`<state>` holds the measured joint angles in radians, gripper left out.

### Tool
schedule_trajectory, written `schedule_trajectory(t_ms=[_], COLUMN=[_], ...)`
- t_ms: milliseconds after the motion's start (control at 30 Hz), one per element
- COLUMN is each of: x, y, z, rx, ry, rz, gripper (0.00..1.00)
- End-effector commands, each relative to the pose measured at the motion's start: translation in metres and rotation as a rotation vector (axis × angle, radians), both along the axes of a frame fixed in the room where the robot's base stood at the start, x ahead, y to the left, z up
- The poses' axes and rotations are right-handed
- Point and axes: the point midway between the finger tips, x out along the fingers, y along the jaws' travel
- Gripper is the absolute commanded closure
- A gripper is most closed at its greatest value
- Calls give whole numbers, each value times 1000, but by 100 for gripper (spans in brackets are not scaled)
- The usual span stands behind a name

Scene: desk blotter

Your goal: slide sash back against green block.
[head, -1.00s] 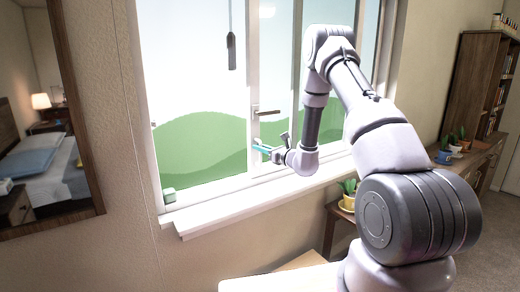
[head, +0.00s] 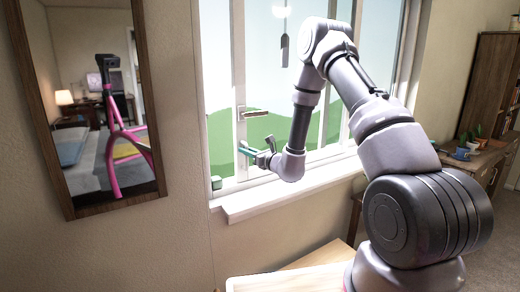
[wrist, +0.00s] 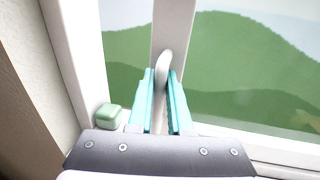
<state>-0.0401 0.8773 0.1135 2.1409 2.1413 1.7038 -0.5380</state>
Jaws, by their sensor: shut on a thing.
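The sliding sash has a white upright stile (head: 240,140) with a lever handle (head: 254,113). My gripper (head: 249,153) reaches the stile below that lever. In the wrist view my teal fingers (wrist: 163,95) are shut on a pale rounded pull (wrist: 164,66) on the stile (wrist: 174,28). The small green block (head: 216,183) sits at the lower left corner of the window frame, left of the stile. It also shows in the wrist view (wrist: 108,116), left of my fingers. A narrow gap shows between stile and block; the stile's foot is hidden behind my gripper.
A white sill (head: 290,193) juts out below the window. A framed mirror (head: 100,100) hangs on the wall to the left. A dark pull (head: 284,50) hangs at the upper window. Potted plants (head: 470,145) stand on a cabinet at the right.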

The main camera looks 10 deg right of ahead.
Motion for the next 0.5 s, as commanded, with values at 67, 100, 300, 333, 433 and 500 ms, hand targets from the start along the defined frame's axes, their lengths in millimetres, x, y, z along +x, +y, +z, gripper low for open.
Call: schedule_trajectory(t_ms=[67,100,300,333,433,500], x=[-10,-13,-22,-23,-24,-25], y=[19,26,49,51,55,56], z=[-3,-3,-3,-3,-3,-3], rx=[-1,-2,-3,-4,-4,-4], ry=[7,7,6,6,6,6], rz=[8,7,5,4,3,3], gripper=[100,100,100,100,100,100])
